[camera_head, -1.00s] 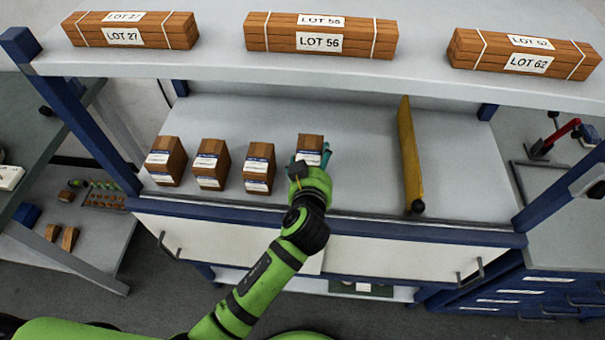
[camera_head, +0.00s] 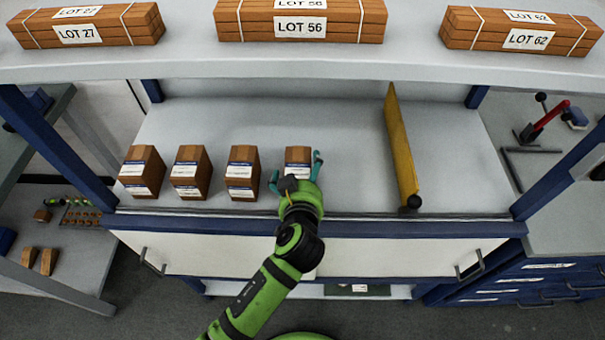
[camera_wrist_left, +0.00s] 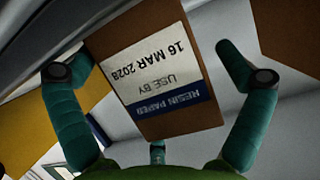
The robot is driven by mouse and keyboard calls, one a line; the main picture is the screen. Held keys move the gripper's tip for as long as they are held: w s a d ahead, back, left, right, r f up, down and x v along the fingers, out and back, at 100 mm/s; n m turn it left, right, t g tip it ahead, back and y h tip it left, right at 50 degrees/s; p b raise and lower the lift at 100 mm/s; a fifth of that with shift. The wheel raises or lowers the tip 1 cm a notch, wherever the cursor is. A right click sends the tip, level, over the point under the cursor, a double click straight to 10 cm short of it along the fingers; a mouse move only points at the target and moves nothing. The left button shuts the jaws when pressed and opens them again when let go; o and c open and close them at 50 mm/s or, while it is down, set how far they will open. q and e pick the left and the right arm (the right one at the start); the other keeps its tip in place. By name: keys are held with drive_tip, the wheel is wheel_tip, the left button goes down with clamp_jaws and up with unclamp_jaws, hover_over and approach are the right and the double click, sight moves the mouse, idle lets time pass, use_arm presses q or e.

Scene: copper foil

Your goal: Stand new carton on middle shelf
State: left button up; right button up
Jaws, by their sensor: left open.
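The new carton (camera_head: 298,155), a brown box with a white and blue label, stands upright on the middle shelf (camera_head: 345,150), at the right end of a row of similar cartons. My left gripper (camera_head: 296,173) is open at its front, with one teal finger on each side. In the left wrist view the carton (camera_wrist_left: 160,85) appears between the spread fingers, with gaps to both. Its label reads resin paper, use by 16 MAR 2028, upside down. The carton's lower front is hidden by the gripper in the head view. My right gripper is not in view.
Several matching cartons (camera_head: 242,172) stand to the left. A yellow divider (camera_head: 400,145) stands to the right, with clear shelf between it and the new carton. The upper shelf (camera_head: 190,65) overhead bears strapped bundles (camera_head: 300,22). The blue front edge (camera_head: 390,228) runs below.

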use_arm(q)
drive_tip(key=shift+r, duration=0.2)
drive_tip(key=b+v, duration=0.2)
drive_tip(key=v, duration=1)
drive_tip(key=shift+s, duration=0.1)
